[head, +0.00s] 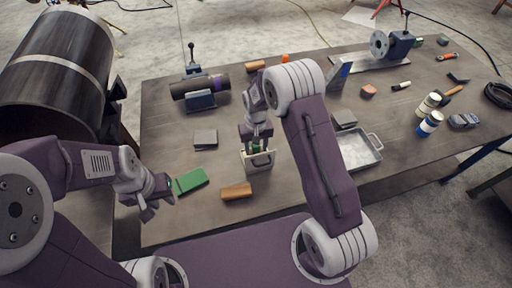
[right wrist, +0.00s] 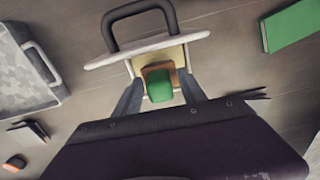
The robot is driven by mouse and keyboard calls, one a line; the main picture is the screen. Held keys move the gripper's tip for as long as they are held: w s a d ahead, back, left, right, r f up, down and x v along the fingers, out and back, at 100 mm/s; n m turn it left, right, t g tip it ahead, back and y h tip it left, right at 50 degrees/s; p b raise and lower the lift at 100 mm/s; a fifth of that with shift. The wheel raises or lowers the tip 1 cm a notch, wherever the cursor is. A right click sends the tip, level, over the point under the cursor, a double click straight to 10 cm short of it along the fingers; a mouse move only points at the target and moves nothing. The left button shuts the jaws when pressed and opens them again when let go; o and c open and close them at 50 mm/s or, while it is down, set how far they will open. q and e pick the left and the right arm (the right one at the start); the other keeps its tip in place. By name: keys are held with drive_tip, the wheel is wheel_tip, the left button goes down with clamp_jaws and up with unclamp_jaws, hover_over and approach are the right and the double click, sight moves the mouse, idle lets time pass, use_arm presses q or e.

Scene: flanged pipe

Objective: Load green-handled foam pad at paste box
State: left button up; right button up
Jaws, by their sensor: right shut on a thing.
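The paste box (head: 262,161) stands on the table in front of me. It is pale, with a dark loop handle that also shows in the right wrist view (right wrist: 140,22). My right gripper (head: 257,146) is over the box, pointing down. It is shut on the green handle (right wrist: 160,88) of the foam pad, with a brown part (right wrist: 157,69) beside it. The pad sits at the box's opening; its underside is hidden, so I cannot tell whether it touches the paste. My left gripper (head: 158,205) is open and empty, left of a flat green block (head: 190,181).
A wooden block (head: 236,191) lies near the front edge. A grey metal tray (head: 360,150) stands right of the box. A dark cylinder on a stand (head: 200,88) is behind. Bottles (head: 430,123) and tools lie at right. A large pipe (head: 60,65) is at left.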

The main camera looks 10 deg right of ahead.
drive_tip(key=shift+f+b, duration=0.35)
drive_tip(key=shift+f, duration=0.2)
idle(0.4)
drive_tip(key=shift+s, duration=0.1)
idle(0.8)
wheel_tip(320, 180, up, 7)
drive_tip(key=p, duration=0.6)
idle(0.6)
